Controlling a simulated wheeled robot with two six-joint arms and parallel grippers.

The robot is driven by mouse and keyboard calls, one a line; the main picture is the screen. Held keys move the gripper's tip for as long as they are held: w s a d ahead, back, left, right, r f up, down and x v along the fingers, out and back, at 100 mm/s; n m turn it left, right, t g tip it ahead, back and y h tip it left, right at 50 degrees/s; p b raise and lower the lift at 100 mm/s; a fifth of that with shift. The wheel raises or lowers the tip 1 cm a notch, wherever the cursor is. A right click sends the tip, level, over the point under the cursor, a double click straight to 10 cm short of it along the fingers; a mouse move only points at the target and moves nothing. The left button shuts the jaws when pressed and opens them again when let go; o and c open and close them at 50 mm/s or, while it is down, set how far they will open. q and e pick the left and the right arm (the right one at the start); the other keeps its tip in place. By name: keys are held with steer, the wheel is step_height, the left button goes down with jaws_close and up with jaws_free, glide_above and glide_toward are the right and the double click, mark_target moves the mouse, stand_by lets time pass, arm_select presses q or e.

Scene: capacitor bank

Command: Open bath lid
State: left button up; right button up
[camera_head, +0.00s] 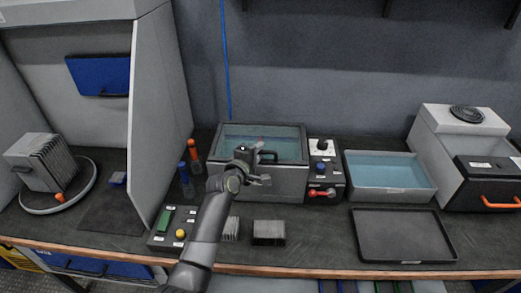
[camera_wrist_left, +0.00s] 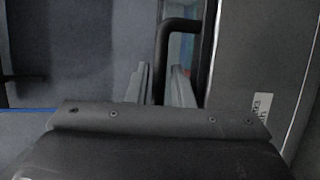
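The bath (camera_head: 232,189) is a dark grey box at the centre of the bench, against the back wall. Its lid (camera_head: 232,130) is a framed teal-looking glass panel and lies down over the box. My left gripper (camera_head: 262,167) is at the front middle of the bath, over the lid's front edge. In the left wrist view a black bar handle (camera_wrist_left: 181,26) runs down between my left gripper's two grey fingers (camera_wrist_left: 160,85). The fingers lie close on both sides of the bar and appear closed on it. My right gripper is not in view.
A control box (camera_head: 322,170) with a red lever stands right of the bath, then an open water tray (camera_head: 403,195) and a black tray (camera_head: 404,236). A button panel (camera_head: 166,240) and dark plates (camera_head: 269,233) lie in front. A tall cabinet wall (camera_head: 160,120) rises on the left.

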arm_select(q)
steer(key=shift+x, duration=1)
jaws_close()
